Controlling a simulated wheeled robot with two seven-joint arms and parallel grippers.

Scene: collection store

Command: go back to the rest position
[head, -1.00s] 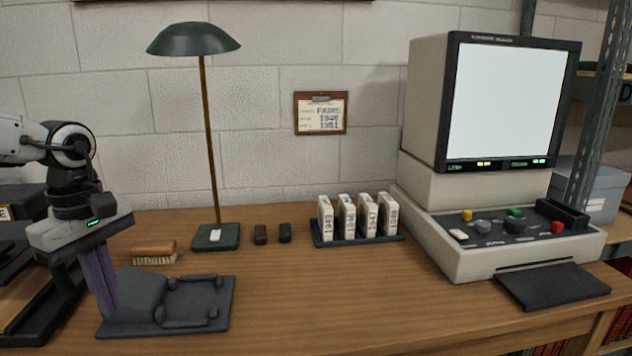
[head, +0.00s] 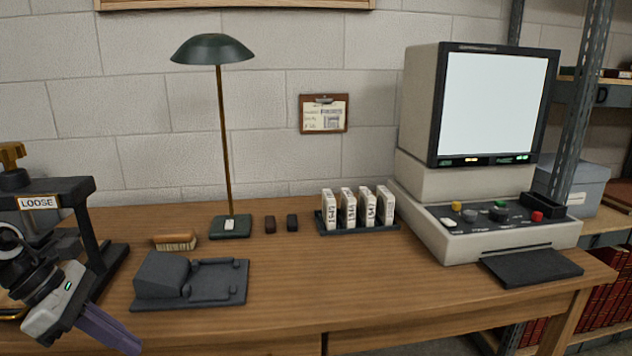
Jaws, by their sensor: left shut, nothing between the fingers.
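My left gripper (head: 122,342) is at the lower left in the head view, in front of the desk's front edge and tilted down to the right. Its purple-grey fingers are shut with nothing between them. It is apart from the dark grey cradle (head: 215,285) on the desk, which lies up and to the right of it. My right gripper is not in the head view.
The desk (head: 400,270) holds a green lamp (head: 213,48), a brush (head: 175,241), two small dark blocks, a rack of several labelled white boxes (head: 348,208) and a screen reader (head: 425,105). A black stand marked LOOSE (head: 75,187) is at left. The desk's front middle is clear.

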